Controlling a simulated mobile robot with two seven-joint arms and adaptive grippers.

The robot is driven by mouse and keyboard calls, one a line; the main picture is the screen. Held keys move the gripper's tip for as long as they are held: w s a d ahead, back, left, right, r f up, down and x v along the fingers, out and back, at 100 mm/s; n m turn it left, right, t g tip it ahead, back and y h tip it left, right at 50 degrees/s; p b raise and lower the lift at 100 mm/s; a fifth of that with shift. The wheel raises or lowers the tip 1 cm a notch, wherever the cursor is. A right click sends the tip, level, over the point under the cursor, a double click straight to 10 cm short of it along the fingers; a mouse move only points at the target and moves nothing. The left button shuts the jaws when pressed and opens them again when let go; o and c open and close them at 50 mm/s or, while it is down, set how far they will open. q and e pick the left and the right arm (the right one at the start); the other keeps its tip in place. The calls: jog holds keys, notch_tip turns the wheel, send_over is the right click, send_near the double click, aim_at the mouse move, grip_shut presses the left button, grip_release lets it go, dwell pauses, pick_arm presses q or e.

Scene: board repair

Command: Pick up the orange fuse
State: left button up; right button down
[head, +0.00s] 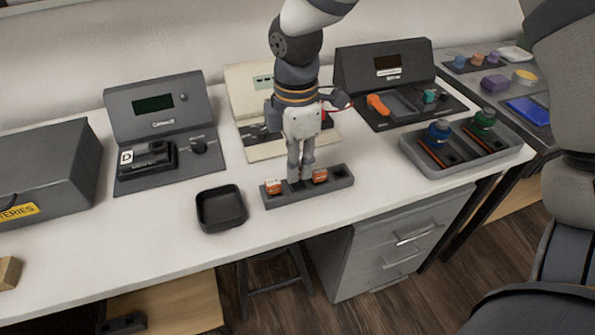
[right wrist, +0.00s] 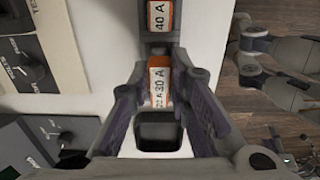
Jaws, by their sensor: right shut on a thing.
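The dark fuse holder (head: 340,183) lies on the white bench with orange fuses in it. One orange fuse (head: 273,187) shows left of my right gripper (head: 300,178) and another (head: 320,176) to its right. The gripper points down over the middle of the holder. In the right wrist view the fingers are closed on an orange fuse with a white label reading 30 A (right wrist: 159,76). A 20 A label shows just below it, and a fuse labelled 40 A (right wrist: 158,16) sits above. I cannot tell whether the held fuse has left its slot. My left gripper is not in view.
A small empty black tray (head: 221,209) stands left of the holder. Behind are a tester console (head: 155,120), a cream panel (head: 250,90) and another console (head: 385,65). A grey tray (head: 465,150) with blue and green items is to the right.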

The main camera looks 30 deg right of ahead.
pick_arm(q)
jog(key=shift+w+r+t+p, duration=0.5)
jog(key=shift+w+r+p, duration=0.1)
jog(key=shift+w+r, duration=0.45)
pick_arm(e)
jog(key=s+a+r, duration=0.2)
jog(key=s+r, duration=0.3)
jog(key=s, duration=0.1)
jog(key=s+a+r, duration=0.3)
jog(key=s+r, duration=0.1)
jog(key=s, duration=0.2)
jog(key=shift+s+a+r, duration=0.3)
jog(key=shift+s+r, duration=0.1)
